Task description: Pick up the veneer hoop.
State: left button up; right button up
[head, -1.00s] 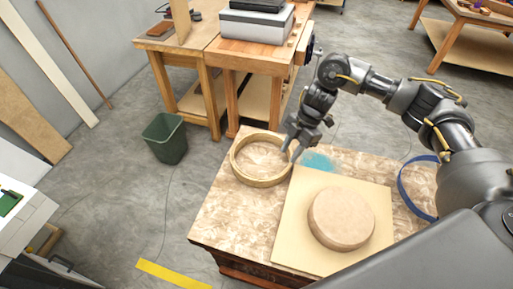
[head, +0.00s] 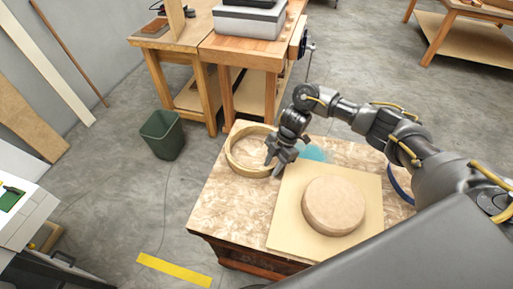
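The veneer hoop (head: 231,157), a pale wooden ring, lies flat on the back left of the mottled worktable top (head: 225,200). My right gripper (head: 273,168) is at the hoop's right side, pointing down, its fingers apart. One finger appears inside the ring and the other outside, with the rim between them. The gripper hides that stretch of rim, so I cannot tell whether the fingers touch it. My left gripper is not in view.
A thick round wooden disc (head: 334,205) sits on a square pale board (head: 285,225) right of the hoop. A blue band (head: 398,186) lies at the table's right, partly behind my arm. A green bin (head: 162,135) stands on the floor at left.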

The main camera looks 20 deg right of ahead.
jog(key=shift+s+f, duration=0.25)
jog(key=shift+f, duration=0.15)
grip_shut()
